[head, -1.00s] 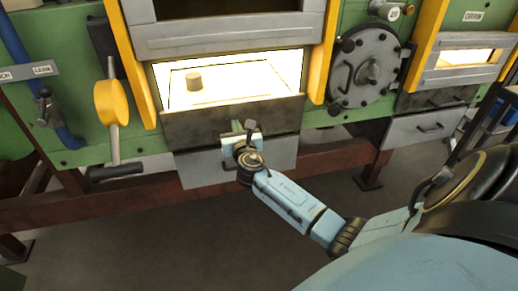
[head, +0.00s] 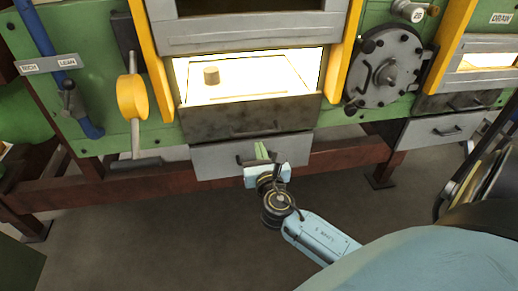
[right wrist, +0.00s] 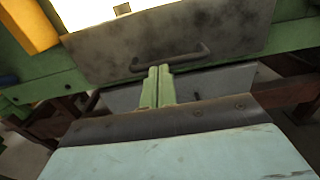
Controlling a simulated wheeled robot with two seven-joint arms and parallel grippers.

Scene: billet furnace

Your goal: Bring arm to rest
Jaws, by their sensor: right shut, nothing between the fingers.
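My right gripper (head: 262,152) is shut and empty, its two green fingers pressed together. It sits in front of the grey lower drawer (head: 220,160) of the furnace in the head view. In the right wrist view its fingers (right wrist: 158,85) point toward the dark drawer front above. I cannot tell whether they touch anything. My right arm (head: 315,238) reaches in from the lower right. My left gripper is out of view.
The furnace opening (head: 255,78) glows brightly with a small billet (head: 211,76) inside. Below it is a dark front (head: 215,122) with a handle. A yellow-disc lever (head: 131,98) is at left, a round hatch (head: 385,68) at right. The floor in front is clear.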

